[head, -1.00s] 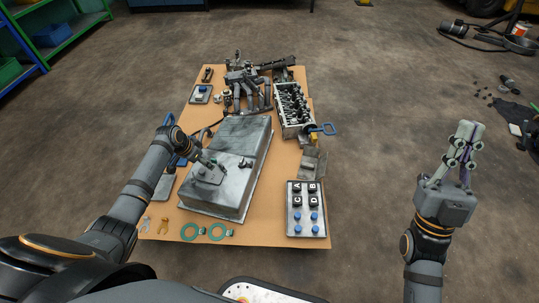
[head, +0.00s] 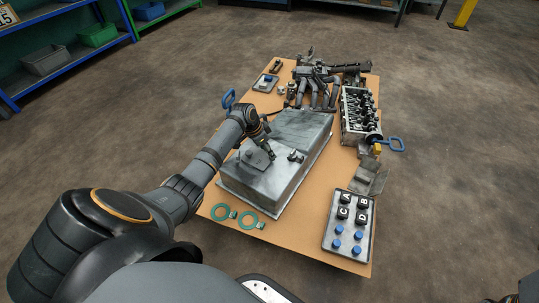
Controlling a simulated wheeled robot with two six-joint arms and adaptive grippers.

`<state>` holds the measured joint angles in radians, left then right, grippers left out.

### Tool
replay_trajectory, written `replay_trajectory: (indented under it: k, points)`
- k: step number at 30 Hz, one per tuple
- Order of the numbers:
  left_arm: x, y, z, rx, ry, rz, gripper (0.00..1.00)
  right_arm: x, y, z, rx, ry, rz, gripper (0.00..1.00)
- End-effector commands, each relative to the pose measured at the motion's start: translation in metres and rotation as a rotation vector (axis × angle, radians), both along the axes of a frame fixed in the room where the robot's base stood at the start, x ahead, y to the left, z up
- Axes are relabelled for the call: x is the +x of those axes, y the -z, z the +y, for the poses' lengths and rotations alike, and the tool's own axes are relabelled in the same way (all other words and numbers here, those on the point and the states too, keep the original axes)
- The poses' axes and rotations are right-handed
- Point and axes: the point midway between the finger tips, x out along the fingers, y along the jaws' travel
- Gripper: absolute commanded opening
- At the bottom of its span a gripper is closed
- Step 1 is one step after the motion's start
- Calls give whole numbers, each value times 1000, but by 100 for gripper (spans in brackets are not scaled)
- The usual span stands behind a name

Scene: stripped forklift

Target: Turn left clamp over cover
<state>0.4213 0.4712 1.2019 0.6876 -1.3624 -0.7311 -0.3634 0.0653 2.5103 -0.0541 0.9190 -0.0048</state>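A large grey metal cover (head: 290,180), a shallow box shape, lies on the tan table top. On its upper face, a small plate with a raised fitting (head: 256,160) sits toward the left. A second small dark clamp-like fitting (head: 297,156) sits to its right. My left arm reaches in from the left. Its gripper (head: 267,150) is low over the cover, close to the left fitting. The wrist hides part of the cover's left edge. The fingers are small and dark, so contact and opening cannot be told. My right gripper does not show.
A control pad with lettered keys and blue buttons (head: 347,226) lies at the table's front right. An engine block (head: 361,115) and a manifold (head: 316,84) stand at the back. Green rings (head: 222,212) lie in front. A blue handle (head: 228,99) stands left, another (head: 385,142) right.

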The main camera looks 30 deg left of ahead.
Motion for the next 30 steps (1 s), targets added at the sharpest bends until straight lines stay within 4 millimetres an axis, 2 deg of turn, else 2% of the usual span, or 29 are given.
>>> replay_trajectory:
  k: [2, 10, 21, 26, 30]
  points:
    - [2, 6, -2, -1, 0, 0, 49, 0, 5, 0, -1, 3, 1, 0]
    - [2, 6, -2, -1, 0, 0, 49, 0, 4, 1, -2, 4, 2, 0]
    - [2, 6, -2, 0, 0, 1, 0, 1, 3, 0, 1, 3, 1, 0]
    - [2, 6, -2, 0, -3, 1, 0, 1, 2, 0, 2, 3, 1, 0]
    - [2, 3, -2, -1, -26, 2, 0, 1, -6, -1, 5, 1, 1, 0]
